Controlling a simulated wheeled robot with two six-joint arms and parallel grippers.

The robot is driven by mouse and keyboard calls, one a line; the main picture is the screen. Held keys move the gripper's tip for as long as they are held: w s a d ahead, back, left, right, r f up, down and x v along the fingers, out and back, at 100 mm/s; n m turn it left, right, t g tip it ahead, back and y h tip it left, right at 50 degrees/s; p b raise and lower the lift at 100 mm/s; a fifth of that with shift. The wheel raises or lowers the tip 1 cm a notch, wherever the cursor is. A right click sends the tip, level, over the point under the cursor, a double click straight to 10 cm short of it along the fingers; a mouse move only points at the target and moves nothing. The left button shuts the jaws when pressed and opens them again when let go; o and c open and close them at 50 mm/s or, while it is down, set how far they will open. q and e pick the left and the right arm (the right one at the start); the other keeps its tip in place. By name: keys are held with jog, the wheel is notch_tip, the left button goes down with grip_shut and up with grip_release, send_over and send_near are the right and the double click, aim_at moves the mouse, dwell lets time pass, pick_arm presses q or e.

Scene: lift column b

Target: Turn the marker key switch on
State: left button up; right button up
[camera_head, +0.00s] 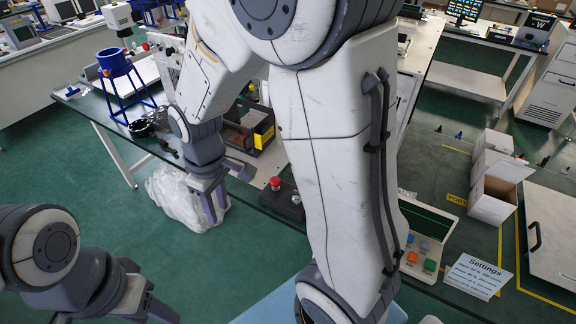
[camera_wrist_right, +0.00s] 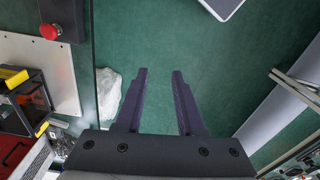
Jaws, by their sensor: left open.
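A red mushroom button (camera_head: 275,183) sits on a dark box (camera_head: 290,205) at the table edge, just right of my right gripper (camera_head: 215,202). The button (camera_wrist_right: 48,31) also shows at the top left of the right wrist view. I cannot make out a key switch for sure. A control case (camera_head: 424,240) with several coloured buttons lies right of my right arm. My right gripper is open and empty, pointing down beyond the table edge, its fingers (camera_wrist_right: 158,100) apart in the wrist view. My left gripper (camera_head: 152,308) is low at the left, partly cut off, open.
A crumpled white bag (camera_head: 185,200) lies on the floor below the table. A "Settings" sign (camera_head: 478,275) is beside the case. My right arm hides the middle. Green floor is free at left.

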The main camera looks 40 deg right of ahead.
jog(key=w+d+f+m+p, duration=0.1)
jog(key=w+d+f+p, duration=0.1)
jog(key=d, duration=0.7)
jog(key=w+d+f+p, duration=0.1)
jog(key=d+f+p, duration=0.15)
jog(key=d, duration=0.55)
jog(key=w+d+f+m+p, duration=0.1)
jog(key=w+d+f+p, duration=0.15)
jog(key=d, duration=0.65)
jog(key=shift+n, duration=0.3)
jog(key=f, duration=0.3)
jog(key=f+p, duration=0.1)
jog(key=f, duration=0.3)
jog(key=f+p, duration=0.1)
jog(key=f, duration=0.2)
jog(key=shift+s+f, duration=0.25)
jog(key=shift+f, duration=0.1)
pick_arm(q)
notch_tip(320, 180, up, 11)
jog(key=shift+d, duration=0.1)
pick_arm(e)
grip_shut()
